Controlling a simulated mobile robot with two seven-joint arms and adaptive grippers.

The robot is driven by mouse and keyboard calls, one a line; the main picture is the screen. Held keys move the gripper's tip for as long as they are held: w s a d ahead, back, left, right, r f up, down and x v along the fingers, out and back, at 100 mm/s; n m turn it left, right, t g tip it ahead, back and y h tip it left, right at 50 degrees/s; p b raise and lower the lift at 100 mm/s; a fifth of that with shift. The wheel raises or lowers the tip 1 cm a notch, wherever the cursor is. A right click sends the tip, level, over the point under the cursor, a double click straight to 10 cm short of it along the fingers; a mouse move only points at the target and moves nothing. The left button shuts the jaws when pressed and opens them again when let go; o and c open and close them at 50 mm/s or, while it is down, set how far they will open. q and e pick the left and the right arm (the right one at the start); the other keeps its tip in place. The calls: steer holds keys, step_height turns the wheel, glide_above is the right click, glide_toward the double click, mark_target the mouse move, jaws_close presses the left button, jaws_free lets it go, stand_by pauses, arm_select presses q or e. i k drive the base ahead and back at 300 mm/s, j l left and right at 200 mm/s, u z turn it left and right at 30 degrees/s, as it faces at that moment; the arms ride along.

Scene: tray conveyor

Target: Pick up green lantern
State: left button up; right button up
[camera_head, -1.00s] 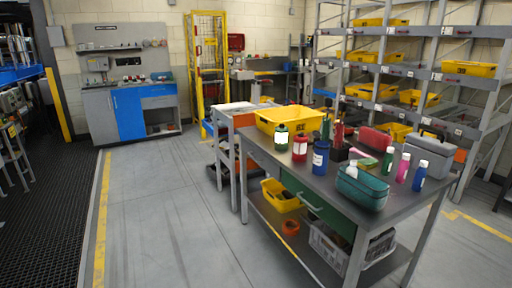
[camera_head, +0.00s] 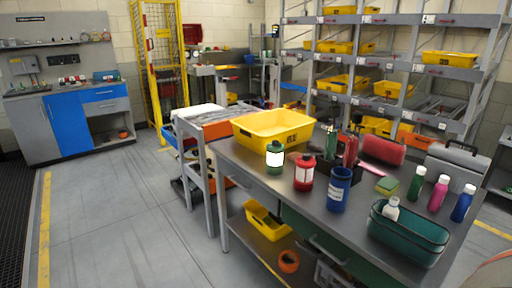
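The green lantern (camera_head: 275,160), with a white panel, stands upright on the grey workbench (camera_head: 293,206), near its left end. It is in front of the yellow bin on the bench and left of a red lantern (camera_head: 304,174). A larger blue canister (camera_head: 339,190) stands to the right of the red one. Nothing is touching the green lantern from above. Neither of my grippers is in view.
A yellow bin (camera_head: 272,122) stands behind the lanterns. A teal tub (camera_head: 408,238) with a white bottle, several coloured bottles, a red case (camera_head: 384,149) and a grey toolbox (camera_head: 455,168) fill the bench's right side. Open floor (camera_head: 120,225) lies to the left.

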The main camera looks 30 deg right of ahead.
mark_target(274, 155)
steer(key=i+z, duration=0.25)
steer(key=i, duration=0.15)
steer(key=i+j+z, duration=0.25)
steer(key=i, duration=0.15)
steer(key=i+j+z, duration=0.35)
steer(key=i+z, duration=0.25)
steer(key=i+j+z, duration=0.1)
steer(key=z, duration=0.25)
steer(key=i+j+z, duration=0.2)
steer(key=z, duration=0.15)
steer(key=i+j+z, duration=0.25)
steer(key=j, duration=0.15)
steer(key=j+z, duration=0.3)
steer(key=j, duration=0.15)
steer(key=j+z, duration=0.25)
steer(key=j, duration=0.2)
steer(key=k+l, duration=0.15)
steer(key=l, duration=0.15)
steer(key=k+l, duration=0.1)
steer(key=l, duration=0.2)
